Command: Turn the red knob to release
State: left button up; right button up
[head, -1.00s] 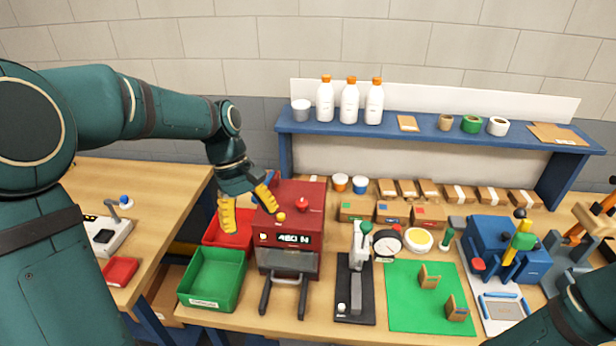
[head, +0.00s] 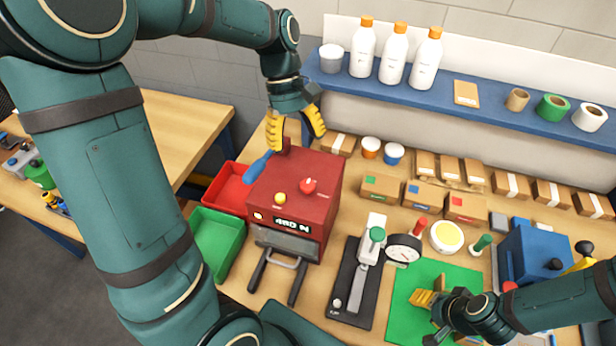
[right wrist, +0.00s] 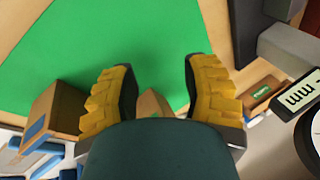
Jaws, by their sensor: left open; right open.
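The red knob (head: 308,186) is on top of the red machine (head: 322,205), beside a yellow button (head: 279,198). A blue-handled lever (head: 257,166) sticks out at the machine's back left. My left gripper (head: 297,142) is open and empty above the machine's back edge, behind the red knob and apart from it; it is close to the lever's post. My right gripper (head: 428,312) is open over the green mat (head: 398,318).
A press with a dial gauge (head: 404,249) stands right of the machine. Red (head: 224,190) and green (head: 208,262) bins are at its left. Cartons (head: 424,194) line the back below the blue shelf (head: 450,108). A blue device (head: 533,262) stands at the right.

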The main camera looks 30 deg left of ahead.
aim_at(307, 184)
pick_arm(q)
jog(key=x, duration=1)
jog(key=shift+d+f, duration=0.1)
jog(key=shift+f, duration=0.15)
grip_shut()
